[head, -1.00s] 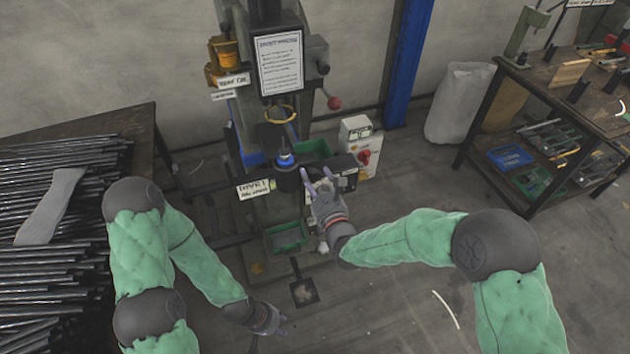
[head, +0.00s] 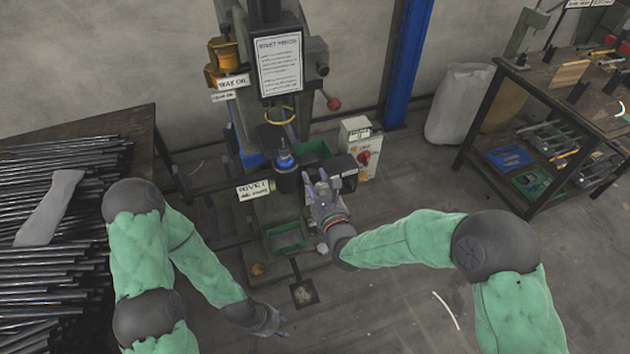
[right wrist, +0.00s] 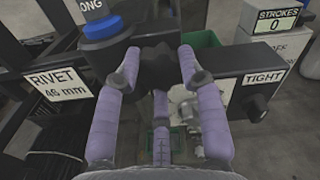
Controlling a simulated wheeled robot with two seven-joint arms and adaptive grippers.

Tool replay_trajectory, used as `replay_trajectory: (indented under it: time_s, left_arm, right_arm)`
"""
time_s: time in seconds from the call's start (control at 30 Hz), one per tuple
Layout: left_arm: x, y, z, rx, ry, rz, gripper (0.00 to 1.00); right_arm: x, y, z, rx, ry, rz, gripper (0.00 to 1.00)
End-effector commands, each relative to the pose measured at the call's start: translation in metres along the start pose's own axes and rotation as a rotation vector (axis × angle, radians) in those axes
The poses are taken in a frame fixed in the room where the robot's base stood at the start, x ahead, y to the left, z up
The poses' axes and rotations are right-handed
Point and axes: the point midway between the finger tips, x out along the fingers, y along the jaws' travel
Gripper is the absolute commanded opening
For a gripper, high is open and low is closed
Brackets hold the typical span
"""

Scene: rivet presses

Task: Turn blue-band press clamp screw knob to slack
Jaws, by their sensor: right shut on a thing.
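The press with the blue band (head: 285,160) stands in the middle of the head view. In the right wrist view its blue band (right wrist: 110,26) is at the upper left. My right gripper (right wrist: 158,66) is shut on a dark knob (right wrist: 160,64) on the front of the press, with fingers on both sides and one below. The knob is partly hidden by the fingers. A plate beside it reads TIGHT (right wrist: 264,77). The right gripper also shows in the head view (head: 316,183). My left gripper (head: 276,326) hangs low over the floor, away from the press; its finger opening is unclear.
A white control box (head: 356,148) with a red knob stands right of the press, its counter (right wrist: 275,25) reading 0. A green bin (head: 287,237) sits low on the press. Black rods (head: 60,220) cover the table at left. A workbench (head: 560,95) stands at right.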

Motion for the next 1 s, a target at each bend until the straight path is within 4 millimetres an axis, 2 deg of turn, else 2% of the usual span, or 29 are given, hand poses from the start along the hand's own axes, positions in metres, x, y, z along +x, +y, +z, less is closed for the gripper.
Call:
replay_trajectory:
  time_s: [1.0]
  left_arm:
    - [-0.0001, 0.0, 0.0, 0.0, 0.0, 0.0, 0.4]
  right_arm:
    - [0.0011, 0.0007, 0.0026, -0.943, -0.007, -0.004, 0.07]
